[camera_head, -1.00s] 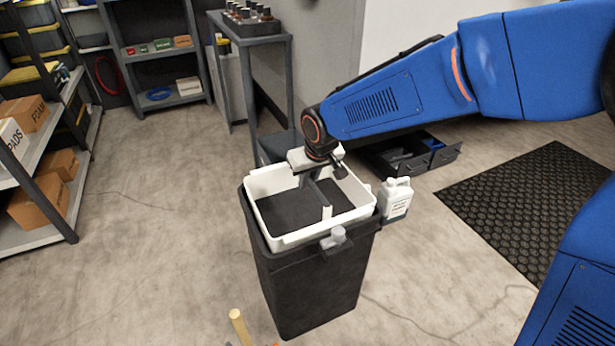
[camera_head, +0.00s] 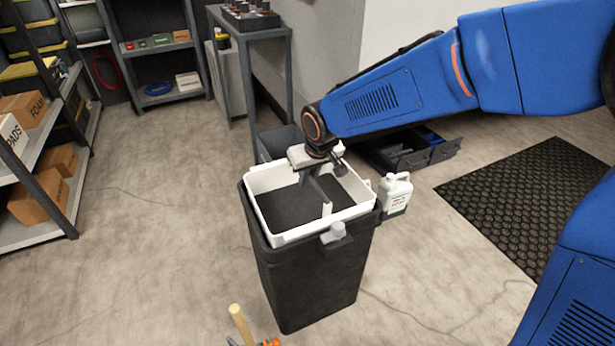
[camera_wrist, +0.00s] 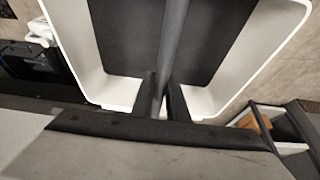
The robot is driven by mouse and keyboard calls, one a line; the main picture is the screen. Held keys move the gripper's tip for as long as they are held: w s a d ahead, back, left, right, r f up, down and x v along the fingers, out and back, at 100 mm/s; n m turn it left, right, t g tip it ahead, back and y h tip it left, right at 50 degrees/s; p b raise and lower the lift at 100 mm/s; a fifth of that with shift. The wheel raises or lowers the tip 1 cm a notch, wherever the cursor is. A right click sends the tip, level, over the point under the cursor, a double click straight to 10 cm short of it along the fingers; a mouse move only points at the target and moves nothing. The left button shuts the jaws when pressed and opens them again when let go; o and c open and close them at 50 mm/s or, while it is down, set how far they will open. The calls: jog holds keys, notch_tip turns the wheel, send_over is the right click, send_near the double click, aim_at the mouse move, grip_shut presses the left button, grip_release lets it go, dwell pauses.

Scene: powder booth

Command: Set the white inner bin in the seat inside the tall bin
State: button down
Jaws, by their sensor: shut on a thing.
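The white inner bin (camera_head: 298,234) is an open rectangular tub with a dark floor. It sits at the mouth of the tall black bin (camera_head: 312,285), with its white rim standing above the black rim. I cannot see whether its underside touches the seat, which is hidden. My gripper (camera_head: 308,184) is shut on the grey bar that crosses the inner bin. In the wrist view my gripper (camera_wrist: 162,106) has its two dark fingers either side of that bar, with the white walls (camera_wrist: 245,50) spreading beyond.
A white jug (camera_head: 395,194) stands just right of the tall bin. An open drawer unit (camera_head: 408,158) lies behind it, and a grey stand (camera_head: 262,37) is at the back. A wooden-handled tool (camera_head: 241,324) lies in front. Shelves with boxes line the left.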

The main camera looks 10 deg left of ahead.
jog(key=shift+f, duration=1.25)
dwell(1.2)
jog(key=c, duration=1.7)
grip_release()
jog(key=shift+o, duration=0.2)
jog(key=v, duration=1.6)
jog(key=s+d+r+m+h, duration=0.1)
jog(key=s+d+m, duration=0.15)
jog(key=d, duration=0.95)
jog(key=s+d+r+m, duration=0.1)
jog(key=s+d+r, duration=0.15)
jog(key=d, duration=0.85)
jog(key=s+d+f+m+h, duration=0.1)
jog(key=s+d+f+m, duration=0.1)
jog(key=s+d, duration=0.5)
jog(key=s+d+f+m+t, duration=0.1)
jog(key=s+d+f+m, duration=0.1)
jog(key=s+d+f, duration=0.2)
jog(key=s+d, duration=0.3)
jog(key=d, duration=0.1)
jog(key=shift+s+d+f+h, duration=0.3)
jog(key=shift+s+d+h, duration=0.05)
jog(key=shift+h, duration=0.05)
